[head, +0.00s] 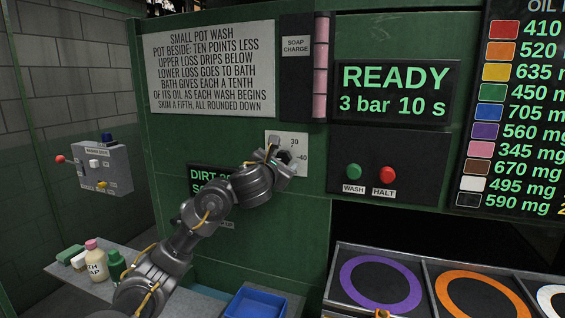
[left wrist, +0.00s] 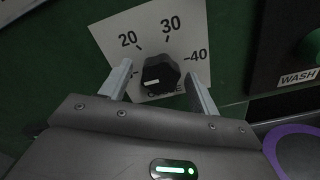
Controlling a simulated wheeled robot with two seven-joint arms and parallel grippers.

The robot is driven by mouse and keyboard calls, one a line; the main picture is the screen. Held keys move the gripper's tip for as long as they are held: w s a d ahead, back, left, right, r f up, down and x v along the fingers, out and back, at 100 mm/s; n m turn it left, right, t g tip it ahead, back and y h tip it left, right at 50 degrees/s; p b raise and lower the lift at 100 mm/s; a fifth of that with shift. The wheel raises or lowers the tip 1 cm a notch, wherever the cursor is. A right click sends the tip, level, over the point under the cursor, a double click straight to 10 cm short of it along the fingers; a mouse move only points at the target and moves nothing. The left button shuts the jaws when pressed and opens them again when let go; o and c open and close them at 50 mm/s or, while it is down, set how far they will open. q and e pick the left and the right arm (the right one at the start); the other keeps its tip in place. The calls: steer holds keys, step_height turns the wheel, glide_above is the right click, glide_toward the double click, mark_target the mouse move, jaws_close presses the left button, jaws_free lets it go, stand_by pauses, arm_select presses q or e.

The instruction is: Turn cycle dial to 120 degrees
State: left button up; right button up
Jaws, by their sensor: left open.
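The cycle dial is a dark faceted knob (left wrist: 160,74) on a white plate (left wrist: 150,30) marked 20, 30 and 40, with a partly hidden word below it. A short white line shows on the left part of the knob's face. In the head view the plate (head: 301,140) is on the green panel, and my arm covers much of it. My left gripper (left wrist: 158,72) is open, with one finger on each side of the knob; I cannot tell whether either touches it. It also shows in the head view (head: 287,158). My right gripper is not in view.
Right of the dial are a green WASH button (head: 354,172) and a red HALT button (head: 387,175) under a READY screen (head: 395,92). A dark sign (head: 205,178) is partly behind my arm. A blue tray (head: 256,303) and a ringed rack (head: 335,290) are below.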

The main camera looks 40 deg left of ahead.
arm_select(q)
steer(key=n, duration=1.2)
steer(key=shift+c, duration=0.2)
